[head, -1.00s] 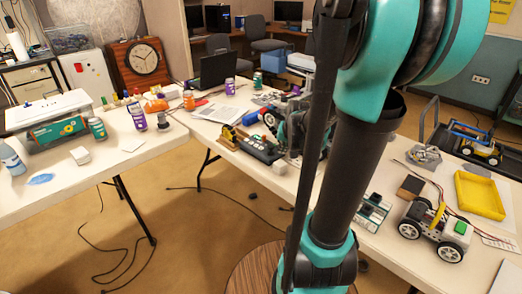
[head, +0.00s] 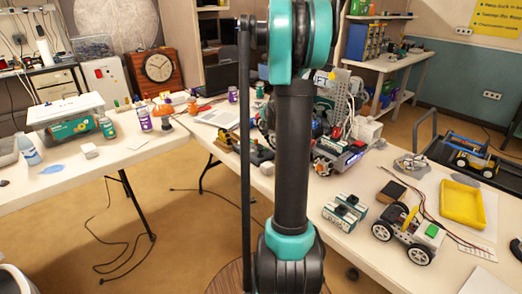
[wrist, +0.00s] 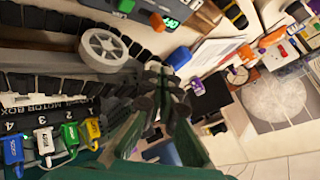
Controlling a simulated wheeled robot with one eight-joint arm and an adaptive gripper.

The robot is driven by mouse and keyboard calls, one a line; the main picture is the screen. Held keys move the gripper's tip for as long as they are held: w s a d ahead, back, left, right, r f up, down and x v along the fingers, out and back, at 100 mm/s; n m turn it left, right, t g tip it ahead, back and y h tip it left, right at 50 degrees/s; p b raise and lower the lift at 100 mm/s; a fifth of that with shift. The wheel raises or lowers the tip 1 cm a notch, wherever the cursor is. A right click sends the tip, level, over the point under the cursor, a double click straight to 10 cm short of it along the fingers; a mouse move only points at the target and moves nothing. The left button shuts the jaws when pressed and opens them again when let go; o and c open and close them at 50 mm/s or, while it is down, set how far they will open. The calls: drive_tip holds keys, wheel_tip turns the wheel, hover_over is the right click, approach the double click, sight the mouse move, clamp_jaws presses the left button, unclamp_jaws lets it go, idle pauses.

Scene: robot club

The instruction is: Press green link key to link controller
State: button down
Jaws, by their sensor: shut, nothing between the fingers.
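My gripper (wrist: 165,95) is shut and empty in the wrist view, its dark fingers together. In the head view my arm hides it. Near the top of the wrist view, a grey-blue device (wrist: 143,12) carries a lit green display (wrist: 170,22), an orange-red key (wrist: 157,21) and a green key (wrist: 125,5). The device lies beyond my fingertips, apart from them. I cannot tell for sure that the green key is the link key. In the head view a dark box (head: 262,155) is partly behind my arm.
In the wrist view a black tracked machine with a grey wheel (wrist: 105,50) and a motor box with coloured plugs (wrist: 70,135) crowd my gripper.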

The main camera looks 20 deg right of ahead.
drive_tip(key=shift+f, duration=4.4)
drive_tip(key=shift+f, duration=0.1)
drive_tip(key=shift+f, duration=0.3)
drive_tip(key=shift+f, duration=0.4)
drive_tip(key=shift+r, duration=0.8)
drive_tip(key=shift+r, duration=2.5)
